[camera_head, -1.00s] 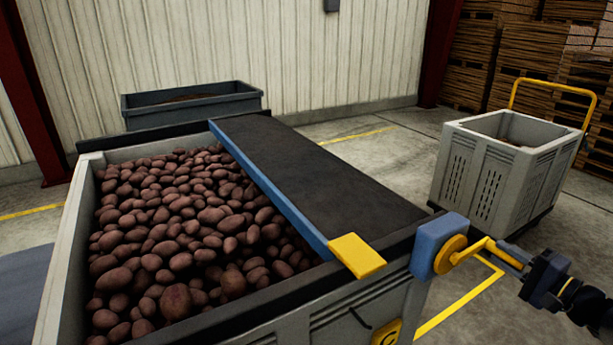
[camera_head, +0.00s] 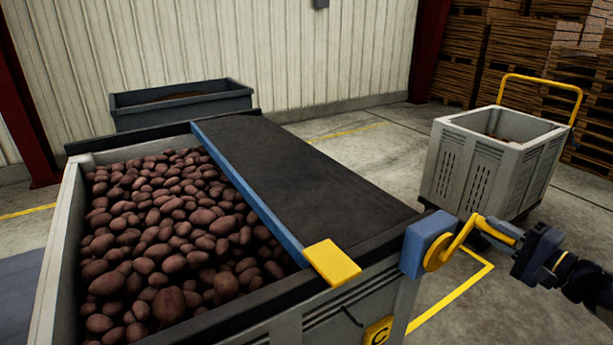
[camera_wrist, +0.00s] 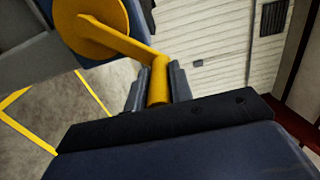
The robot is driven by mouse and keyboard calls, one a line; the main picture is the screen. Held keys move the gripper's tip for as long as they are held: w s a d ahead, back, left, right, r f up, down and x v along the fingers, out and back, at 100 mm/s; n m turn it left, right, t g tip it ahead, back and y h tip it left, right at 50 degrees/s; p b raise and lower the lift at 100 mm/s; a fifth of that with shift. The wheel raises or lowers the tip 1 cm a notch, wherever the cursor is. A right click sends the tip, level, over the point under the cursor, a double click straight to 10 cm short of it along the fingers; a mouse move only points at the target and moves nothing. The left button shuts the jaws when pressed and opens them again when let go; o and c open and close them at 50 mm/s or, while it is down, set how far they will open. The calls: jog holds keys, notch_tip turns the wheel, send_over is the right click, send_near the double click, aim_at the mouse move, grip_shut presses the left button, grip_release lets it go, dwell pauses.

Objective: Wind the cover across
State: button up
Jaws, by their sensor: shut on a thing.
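The dark cover (camera_head: 310,178) lies over the right part of a large grey bin (camera_head: 225,328). Its blue leading edge (camera_head: 250,190) crosses the bin, with a yellow tab (camera_head: 332,262) at the near end. Potatoes (camera_head: 170,235) lie uncovered to the left. A yellow crank (camera_head: 459,245) sits on a blue housing (camera_head: 418,243) at the bin's near right corner. My gripper (camera_head: 522,243) is shut on the crank's handle. In the wrist view the yellow handle (camera_wrist: 159,84) stands between my two fingers, and the crank's round hub (camera_wrist: 95,25) is at upper left.
A pale slotted crate cart (camera_head: 480,170) with a yellow push bar (camera_head: 545,80) stands behind my gripper at right. A dark trough (camera_head: 180,105) is behind the bin. Pallet stacks (camera_head: 465,60) are at the back right. Floor is open between bin and cart.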

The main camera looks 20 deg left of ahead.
jog(key=shift+s+a+r, duration=0.5)
jog(key=shift+s+r, duration=0.05)
jog(key=shift+s, duration=0.1)
jog(key=shift+s+a+r, duration=0.45)
jog(key=shift+s+r, duration=0.05)
jog(key=shift+s, duration=0.15)
jog(key=s, duration=0.1)
jog(key=s+a+b, duration=0.2)
jog(key=shift+a+r, duration=0.15)
jog(key=shift+r, duration=0.1)
jog(key=shift+s, duration=0.15)
